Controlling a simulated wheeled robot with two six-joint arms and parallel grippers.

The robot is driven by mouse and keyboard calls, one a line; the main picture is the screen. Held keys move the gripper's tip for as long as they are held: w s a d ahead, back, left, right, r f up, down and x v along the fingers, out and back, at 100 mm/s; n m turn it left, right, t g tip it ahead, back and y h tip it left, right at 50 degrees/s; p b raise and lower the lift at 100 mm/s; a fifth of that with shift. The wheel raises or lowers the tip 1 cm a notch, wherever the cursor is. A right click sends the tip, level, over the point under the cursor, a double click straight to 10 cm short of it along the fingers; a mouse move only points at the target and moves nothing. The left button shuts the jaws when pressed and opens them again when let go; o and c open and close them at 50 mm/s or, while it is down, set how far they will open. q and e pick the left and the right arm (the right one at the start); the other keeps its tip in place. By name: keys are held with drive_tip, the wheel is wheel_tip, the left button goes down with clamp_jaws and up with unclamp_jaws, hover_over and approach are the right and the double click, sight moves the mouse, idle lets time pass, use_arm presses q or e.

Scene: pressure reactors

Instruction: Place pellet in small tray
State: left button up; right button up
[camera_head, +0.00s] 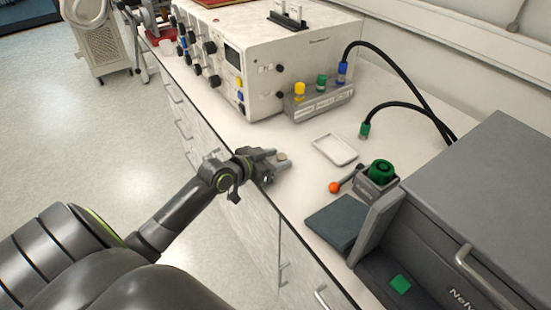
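A small white tray (335,149), shallow and rectangular with rounded corners, lies on the bench right of centre. My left gripper (279,160) reaches over the bench's front edge, to the left of the tray and apart from it. A small beige, round pellet (282,156) shows at its fingertips, and the fingers appear shut on it. The fingers partly hide the pellet. The tray looks empty. My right gripper is not in view.
A white control box (270,60) with knobs stands behind. A grey block with yellow, green and blue connectors (318,100) sits before it. Right of the tray are a green-knobbed reactor part (381,172), an orange-tipped lever (335,187) and a large grey machine (480,190). Black cables arch behind.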

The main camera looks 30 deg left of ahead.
use_arm(q)
drive_tip(key=shift+r, duration=0.2)
drive_tip(key=shift+s+a, duration=0.15)
drive_tip(key=shift+s, duration=0.2)
drive_tip(key=p+v, duration=0.1)
drive_tip(key=v, duration=1)
drive_tip(key=shift+r+p, duration=0.2)
drive_tip(key=shift+p, duration=0.15)
drive_tip(key=shift+s, duration=0.1)
